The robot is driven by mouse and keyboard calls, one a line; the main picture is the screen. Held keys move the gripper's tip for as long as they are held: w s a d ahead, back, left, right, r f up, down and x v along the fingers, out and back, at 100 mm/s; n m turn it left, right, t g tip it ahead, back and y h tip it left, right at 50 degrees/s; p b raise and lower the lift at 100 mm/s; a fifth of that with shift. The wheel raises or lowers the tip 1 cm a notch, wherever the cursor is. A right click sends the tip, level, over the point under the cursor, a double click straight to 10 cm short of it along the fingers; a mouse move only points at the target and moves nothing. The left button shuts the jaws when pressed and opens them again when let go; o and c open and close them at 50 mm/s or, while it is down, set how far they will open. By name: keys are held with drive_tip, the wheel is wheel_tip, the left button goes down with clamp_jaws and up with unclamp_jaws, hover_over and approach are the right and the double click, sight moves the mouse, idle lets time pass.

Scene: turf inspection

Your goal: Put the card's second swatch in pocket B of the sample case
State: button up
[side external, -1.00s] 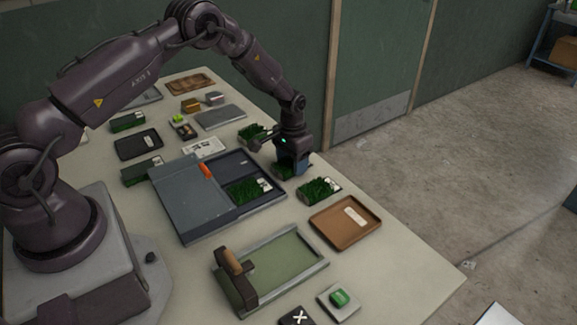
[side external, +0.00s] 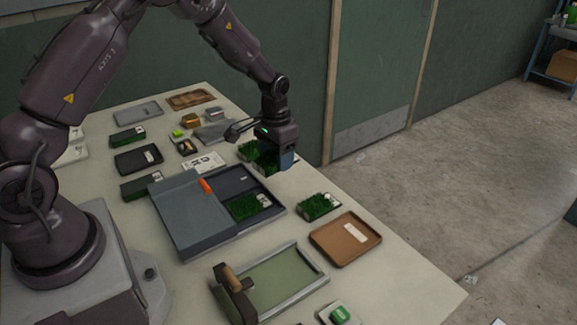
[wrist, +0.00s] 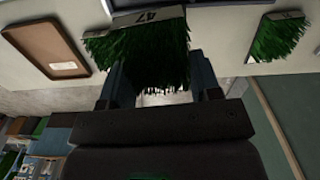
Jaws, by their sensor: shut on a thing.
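My gripper (side external: 268,166) is shut on a green turf swatch (wrist: 140,45). Its strip appears upside down and seems to read 47 in the wrist view. In the side view the held swatch (side external: 262,158) is partly hidden by my gripper, beyond the case's far right corner. The sample case (side external: 190,218) lies open, its grey lid on the left. One green swatch (side external: 246,206) sits in the near compartment; the far compartment (side external: 232,178) looks dark and empty. Pocket letters cannot be read. A white card (side external: 203,162) lies behind the case, its lettering too small to read fully.
A loose swatch (side external: 318,206) and a brown tray (side external: 345,240) lie right of the case. Another swatch (side external: 246,149) lies close behind my gripper. A framed green board (side external: 280,280) with a handled bar is in front.

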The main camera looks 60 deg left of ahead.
drive_tip(key=s+d+r, duration=0.1)
drive_tip(key=s+r, duration=0.2)
drive_tip(key=s, duration=0.5)
hover_over(230, 184)
wheel_tip(230, 184, down, 2)
drive_tip(key=shift+m, duration=0.5)
wheel_tip(230, 184, down, 10)
drive_tip(key=shift+w+a+r, duration=0.1)
drive_tip(key=shift+r, duration=0.1)
drive_tip(key=shift+f, duration=0.15)
drive_tip(key=o, duration=0.6)
